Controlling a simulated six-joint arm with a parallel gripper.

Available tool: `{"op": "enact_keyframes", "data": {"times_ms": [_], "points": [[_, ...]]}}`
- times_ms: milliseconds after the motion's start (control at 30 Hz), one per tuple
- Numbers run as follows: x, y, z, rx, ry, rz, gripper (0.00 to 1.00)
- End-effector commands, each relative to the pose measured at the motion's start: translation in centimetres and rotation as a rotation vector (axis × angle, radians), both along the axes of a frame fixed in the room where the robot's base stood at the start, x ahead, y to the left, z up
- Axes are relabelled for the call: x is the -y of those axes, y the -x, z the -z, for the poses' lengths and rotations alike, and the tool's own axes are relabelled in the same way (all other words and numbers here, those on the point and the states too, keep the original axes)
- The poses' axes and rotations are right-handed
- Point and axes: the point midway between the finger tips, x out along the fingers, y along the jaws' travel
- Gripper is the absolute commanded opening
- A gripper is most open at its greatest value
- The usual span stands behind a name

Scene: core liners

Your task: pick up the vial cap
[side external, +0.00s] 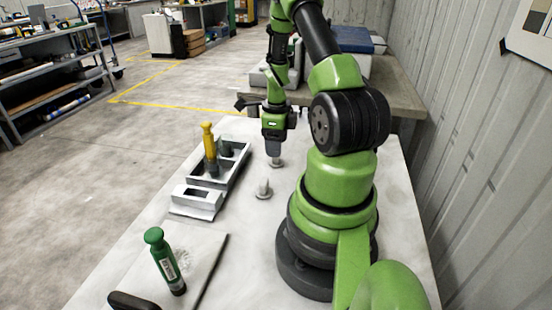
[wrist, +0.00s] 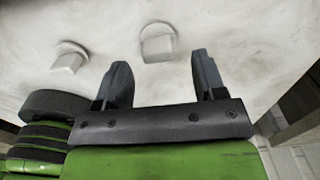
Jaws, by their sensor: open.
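Two similar small pale, capped pieces stand on the white table, each a short knob on a wider foot; I cannot tell which one is the vial cap. One piece (side external: 277,161) is at my gripper (side external: 273,150), and the other piece (side external: 264,189) stands nearer the camera. In the wrist view, one piece (wrist: 158,43) lies ahead of the gap between the open, empty fingers (wrist: 160,65). The other piece (wrist: 69,57) is left of the left finger. The fingers do not appear to touch either piece. In the side view, the arm hides the fingertips partly.
A grey rack (side external: 237,166) left of the pieces holds a yellow-topped tool (side external: 208,141) and dark items. A pale holder (side external: 196,201) adjoins it. The table between the rack and arm base is mostly clear.

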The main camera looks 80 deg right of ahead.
Motion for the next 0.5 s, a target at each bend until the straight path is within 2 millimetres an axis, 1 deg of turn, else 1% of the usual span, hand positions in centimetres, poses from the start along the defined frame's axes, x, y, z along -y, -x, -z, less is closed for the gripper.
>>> {"op": "enact_keyframes", "data": {"times_ms": [33,100,200,300,500], "points": [[-0.3,0.0,1.0,-0.003,-0.006,0.000,0.64],[-0.3,-0.1,2.0,-0.002,-0.005,0.000,0.64],[-0.3,-0.1,3.1,-0.001,-0.004,0.000,0.64],[-0.3,-0.1,3.5,0.001,-0.001,0.000,0.64],[-0.3,-0.1,3.4,0.001,-0.001,0.000,0.64]]}}
